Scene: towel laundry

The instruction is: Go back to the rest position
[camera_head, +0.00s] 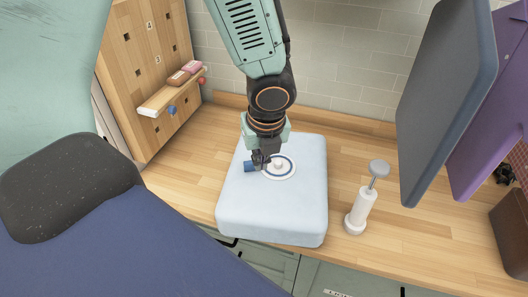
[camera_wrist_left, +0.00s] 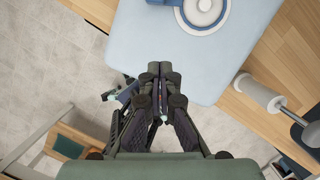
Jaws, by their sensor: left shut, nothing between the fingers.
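My left gripper (camera_head: 262,162) is shut and empty. A small blue piece (camera_head: 249,166) shows beside the gripper on the block. I cannot tell how high the fingertips are above the block. My right gripper is not in view.
The block lies on a wooden counter (camera_head: 400,235). A white plunger-like stand (camera_head: 360,208) is to its right. A wooden pegboard (camera_head: 140,60) with a small shelf (camera_head: 172,93) stands at the left. Dark blue (camera_head: 445,95) and purple (camera_head: 495,110) panels hang at the right.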

